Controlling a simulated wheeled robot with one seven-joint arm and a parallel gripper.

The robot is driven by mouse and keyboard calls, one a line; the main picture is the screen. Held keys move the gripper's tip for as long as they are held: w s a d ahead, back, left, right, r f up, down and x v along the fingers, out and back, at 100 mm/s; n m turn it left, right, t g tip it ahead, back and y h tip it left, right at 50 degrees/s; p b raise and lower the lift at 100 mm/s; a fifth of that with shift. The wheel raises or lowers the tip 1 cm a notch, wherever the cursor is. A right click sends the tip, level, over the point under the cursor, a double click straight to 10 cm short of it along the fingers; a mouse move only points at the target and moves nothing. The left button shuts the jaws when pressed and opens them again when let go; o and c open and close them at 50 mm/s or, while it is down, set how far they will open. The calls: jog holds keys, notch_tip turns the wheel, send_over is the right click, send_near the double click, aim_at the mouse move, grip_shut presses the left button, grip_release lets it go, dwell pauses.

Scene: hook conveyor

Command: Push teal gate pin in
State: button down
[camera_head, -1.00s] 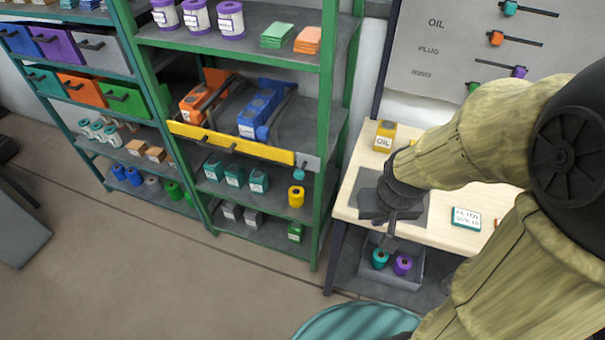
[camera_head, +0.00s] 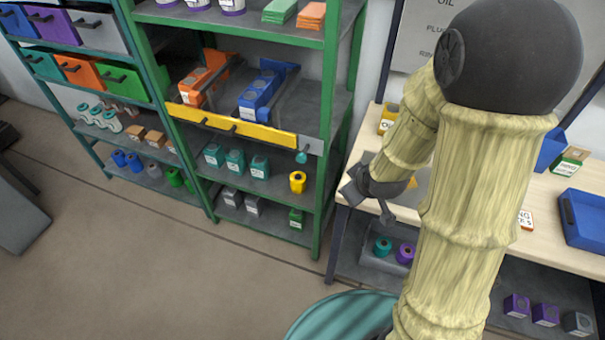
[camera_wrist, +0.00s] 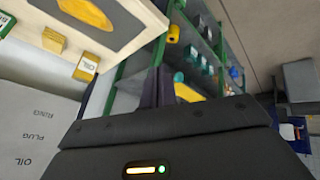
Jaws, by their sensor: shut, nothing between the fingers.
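The teal gate pin (camera_head: 301,157) is a small round teal knob below a grey plate (camera_head: 311,145), at the right end of the yellow gate bar (camera_head: 238,127) on the green shelf rack. My gripper (camera_head: 386,214) is to the right of the pin, in front of the workbench's left edge, clear of the rack and holding nothing. In the wrist view the dark fingers (camera_wrist: 157,88) are close together. Part of the yellow bar shows beyond them there (camera_wrist: 188,90).
The green upright (camera_head: 334,140) of the rack stands between my gripper and the pin. Blue and orange items (camera_head: 262,92) lie behind the bar. A yellow spool (camera_head: 298,182) is on the shelf below. The workbench (camera_head: 540,205) is at right; the floor in front is open.

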jog(key=w+a+f+n+t+y+b, duration=0.3)
jog(key=a+f+n+t+y+b, duration=0.3)
jog(key=f+n, duration=0.7)
jog(key=a+n+t+b, duration=0.2)
jog(key=a+t, duration=0.1)
jog(key=a, duration=0.1)
jog(key=shift+w+a+f+t+y+b, duration=0.25)
jog(key=shift+w+f+t+y+b, duration=0.05)
jog(key=shift+f+t+b, duration=0.1)
jog(key=shift+w+f, duration=0.1)
jog(key=shift+w, duration=0.05)
